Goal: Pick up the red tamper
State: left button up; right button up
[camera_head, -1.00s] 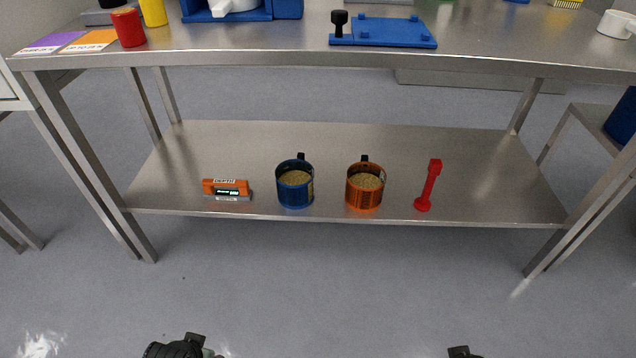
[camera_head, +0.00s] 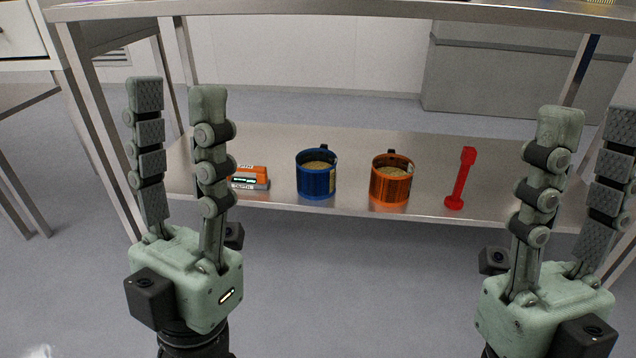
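The red tamper (camera_head: 461,179) stands upright, leaning a little, on the lower steel shelf, to the right of the orange cup. My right gripper (camera_head: 594,112) is raised in front of the shelf, to the right of the tamper and nearer to me. Its fingers are apart and nothing is between them. My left gripper (camera_head: 168,86) is raised in front of the shelf's left end, far from the tamper. Its fingers are also apart and empty. The tamper is fully visible and neither gripper touches it.
On the lower shelf (camera_head: 270,140) stand an orange cup (camera_head: 390,186) and a blue cup (camera_head: 316,182), both filled with brown grains. The upper table top (camera_head: 330,10) overhangs the shelf. The shelf's front is open.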

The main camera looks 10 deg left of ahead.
aim_at(454, 201)
jog(key=i+z, duration=0.15)
jog(key=i, duration=0.45)
jog(key=i+j+z, duration=0.1)
jog(key=i, duration=0.5)
jog(key=j, duration=0.1)
